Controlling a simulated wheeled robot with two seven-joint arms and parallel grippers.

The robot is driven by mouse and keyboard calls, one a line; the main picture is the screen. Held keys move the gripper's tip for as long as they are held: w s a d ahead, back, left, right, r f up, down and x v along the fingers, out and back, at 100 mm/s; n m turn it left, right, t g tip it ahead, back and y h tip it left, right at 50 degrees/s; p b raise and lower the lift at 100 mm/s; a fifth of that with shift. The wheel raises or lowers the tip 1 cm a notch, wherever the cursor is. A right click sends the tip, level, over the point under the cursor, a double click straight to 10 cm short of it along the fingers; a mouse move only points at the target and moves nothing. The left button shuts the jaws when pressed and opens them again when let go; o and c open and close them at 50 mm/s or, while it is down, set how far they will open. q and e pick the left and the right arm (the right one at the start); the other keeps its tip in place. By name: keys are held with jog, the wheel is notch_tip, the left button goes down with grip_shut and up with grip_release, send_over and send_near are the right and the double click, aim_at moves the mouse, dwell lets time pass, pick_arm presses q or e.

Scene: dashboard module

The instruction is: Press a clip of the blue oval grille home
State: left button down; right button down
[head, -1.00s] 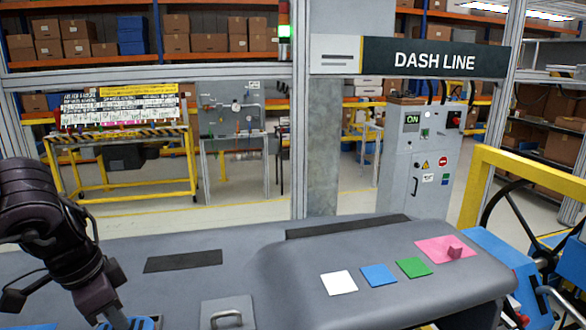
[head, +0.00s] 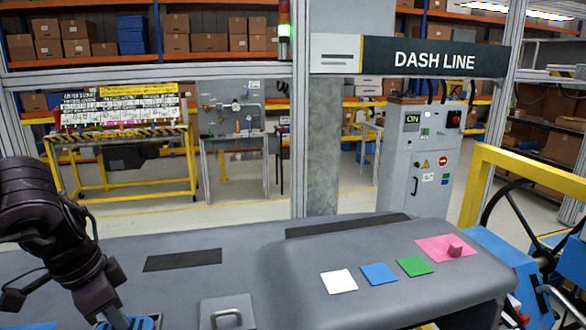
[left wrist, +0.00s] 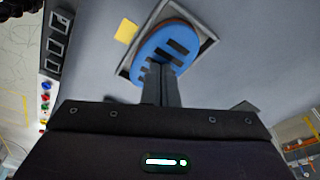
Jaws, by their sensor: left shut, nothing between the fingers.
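The blue oval grille (left wrist: 162,48) with dark slots sits in a square recess with a pale frame in the left wrist view. Part of it shows at the bottom edge of the head view (head: 146,323). My left gripper (left wrist: 161,72) is shut and empty, its fingertips over the near part of the grille. I cannot tell whether the tips touch it. The fingers hide some of the grille, and its clips cannot be made out. One side of the grille shows a brownish edge. My right gripper is not in view.
The grey dashboard (head: 262,285) bears a panel with a handle (head: 227,313), a dark strip (head: 183,261), and white, blue, green and pink (head: 446,249) squares. A yellow patch (left wrist: 126,31) lies beside the recess. A yellow frame (head: 520,165) stands at the right.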

pick_arm(q)
jog(key=w+d+p+v, duration=0.1)
jog(key=p+v, duration=0.4)
jog(key=v, duration=0.2)
jog(key=shift+r, duration=0.6)
jog(key=shift+w, duration=0.1)
